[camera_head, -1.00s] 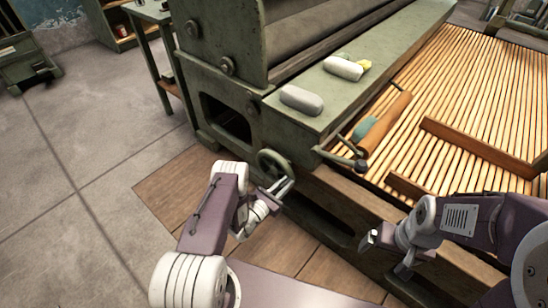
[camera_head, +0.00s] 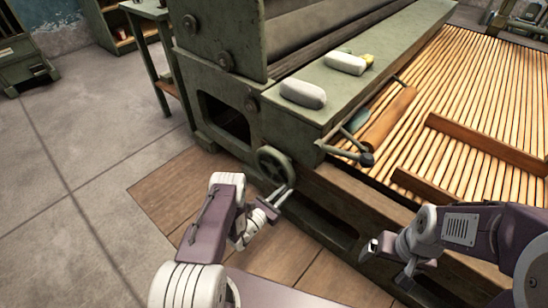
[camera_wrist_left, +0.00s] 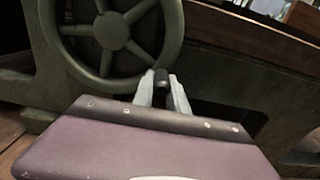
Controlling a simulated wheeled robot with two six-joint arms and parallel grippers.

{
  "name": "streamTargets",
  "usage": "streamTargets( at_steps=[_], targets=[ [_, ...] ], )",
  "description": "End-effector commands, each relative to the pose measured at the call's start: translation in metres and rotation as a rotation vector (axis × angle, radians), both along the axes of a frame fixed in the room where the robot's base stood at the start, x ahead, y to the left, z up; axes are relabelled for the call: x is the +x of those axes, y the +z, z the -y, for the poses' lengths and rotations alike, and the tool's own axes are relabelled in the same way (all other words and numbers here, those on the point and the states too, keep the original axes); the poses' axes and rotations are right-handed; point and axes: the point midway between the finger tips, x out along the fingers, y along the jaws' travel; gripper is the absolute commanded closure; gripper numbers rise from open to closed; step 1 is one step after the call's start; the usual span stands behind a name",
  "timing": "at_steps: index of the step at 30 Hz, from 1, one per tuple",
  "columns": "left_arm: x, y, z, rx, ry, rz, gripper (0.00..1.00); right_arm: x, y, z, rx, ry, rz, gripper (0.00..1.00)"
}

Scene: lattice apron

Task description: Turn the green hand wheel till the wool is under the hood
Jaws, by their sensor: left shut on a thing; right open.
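The green hand wheel (camera_head: 262,160), dark and spoked, is on the near end of the green machine. It also shows at the top left of the left wrist view (camera_wrist_left: 112,32). My left gripper (camera_head: 284,194) is shut at the wheel's lower right rim. My right gripper (camera_head: 384,260) is open and empty in front of the wooden side beam. Two pale rounded lumps (camera_head: 302,93) (camera_head: 345,62) lie on the green ledge; I cannot tell if either is the wool. I cannot make out the hood for sure.
The slatted lattice apron (camera_head: 470,100) spreads to the right, with wooden bars (camera_head: 487,145) across it. A green side table (camera_head: 150,12) stands at the back left. The left floor is clear.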

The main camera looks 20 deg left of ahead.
Motion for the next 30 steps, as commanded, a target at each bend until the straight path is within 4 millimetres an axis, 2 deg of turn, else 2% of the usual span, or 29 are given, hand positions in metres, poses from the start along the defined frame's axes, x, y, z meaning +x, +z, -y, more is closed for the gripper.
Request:
streamTargets(
  at_steps=[5,14,23,28,29,30],
  targets=[
    [0.003,0.004,-0.004,0.000,0.011,0.011,1.00,0.000,0.001,0.000,0.000,0.000,0.000,0.06],
    [0.013,-0.024,-0.028,0.000,0.018,0.017,1.00,0.000,-0.032,0.000,0.000,0.000,0.000,0.06],
    [0.013,-0.021,-0.028,-0.001,0.013,0.017,1.00,0.000,-0.029,0.000,0.000,0.000,0.000,0.06],
    [0.018,-0.029,-0.040,0.001,0.015,0.020,1.00,0.000,-0.042,0.000,0.000,0.000,0.000,0.06],
    [0.019,-0.029,-0.042,0.001,0.014,0.020,0.79,0.000,-0.042,0.000,0.000,0.000,0.000,0.06],
    [0.018,-0.026,-0.040,0.000,0.011,0.018,0.68,0.000,-0.038,0.000,0.000,0.000,0.000,0.06]
  ],
)
